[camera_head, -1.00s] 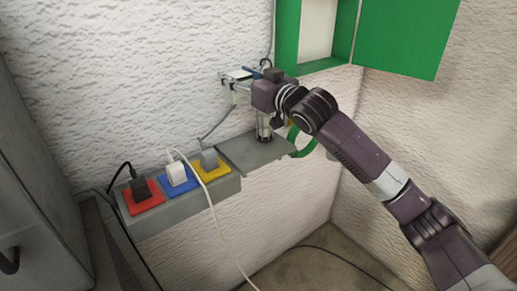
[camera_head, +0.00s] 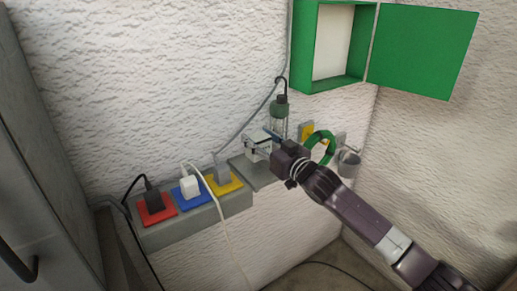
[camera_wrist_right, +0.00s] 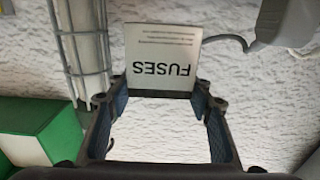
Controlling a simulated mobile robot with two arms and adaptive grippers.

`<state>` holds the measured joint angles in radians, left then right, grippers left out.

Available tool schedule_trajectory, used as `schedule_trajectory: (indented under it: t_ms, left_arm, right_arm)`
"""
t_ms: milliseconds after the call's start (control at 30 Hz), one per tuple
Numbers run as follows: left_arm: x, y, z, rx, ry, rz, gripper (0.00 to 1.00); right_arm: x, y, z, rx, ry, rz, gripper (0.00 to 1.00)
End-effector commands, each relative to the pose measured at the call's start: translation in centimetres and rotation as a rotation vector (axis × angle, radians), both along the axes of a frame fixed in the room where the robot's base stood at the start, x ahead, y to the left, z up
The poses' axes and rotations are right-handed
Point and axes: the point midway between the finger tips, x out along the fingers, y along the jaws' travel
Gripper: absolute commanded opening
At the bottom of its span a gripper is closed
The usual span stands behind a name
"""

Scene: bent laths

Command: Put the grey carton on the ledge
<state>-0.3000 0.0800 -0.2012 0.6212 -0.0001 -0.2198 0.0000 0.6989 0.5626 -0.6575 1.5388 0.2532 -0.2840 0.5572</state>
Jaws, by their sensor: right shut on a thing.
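The grey carton (camera_head: 257,148), pale and boxy, shows at my right gripper (camera_head: 270,140) in the head view. In the right wrist view the carton (camera_wrist_right: 162,62) has upside-down "FUSES" lettering and sits between the fingertips of my right gripper (camera_wrist_right: 158,92), which is shut on it. The grey ledge (camera_head: 262,179) projects from the wall just below the carton; I cannot tell whether they touch. The arm partly covers the ledge's right side. My left gripper is not in view.
A caged lamp (camera_head: 279,122) hangs behind the gripper. A green ring (camera_head: 331,148) and a grey cup (camera_head: 349,162) are to the right. An open green cabinet (camera_head: 300,50) is above. Plugs on red (camera_head: 157,212), blue and yellow plates are left, with a loose white cable (camera_head: 222,222).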

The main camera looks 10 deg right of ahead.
Motion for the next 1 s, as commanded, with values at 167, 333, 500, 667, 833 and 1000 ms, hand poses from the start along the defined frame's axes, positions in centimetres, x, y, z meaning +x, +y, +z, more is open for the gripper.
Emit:
schedule_trajectory:
  t_ms: [167, 333, 500, 667, 833, 1000]
  left_arm:
    - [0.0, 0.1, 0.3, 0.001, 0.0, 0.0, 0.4]
    - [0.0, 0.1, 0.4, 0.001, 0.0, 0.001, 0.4]
    - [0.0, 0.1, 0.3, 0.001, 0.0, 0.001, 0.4]
    - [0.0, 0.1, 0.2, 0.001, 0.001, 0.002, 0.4]
    - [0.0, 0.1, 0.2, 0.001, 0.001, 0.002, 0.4]
    - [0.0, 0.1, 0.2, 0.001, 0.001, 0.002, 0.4]
  right_arm:
    - [0.0, 0.1, -2.8, 0.002, 0.004, 0.0, 0.22]
    - [0.0, 0.1, -4.1, 0.001, -0.001, 0.001, 0.22]
    - [0.0, 0.1, -4.1, 0.001, -0.001, 0.001, 0.22]
    - [0.0, 0.1, -4.4, 0.001, 0.0, 0.001, 0.22]
    - [0.0, 0.1, -4.4, 0.001, 0.001, 0.001, 0.62]
    - [0.0, 0.0, -4.4, 0.001, 0.001, 0.001, 0.64]
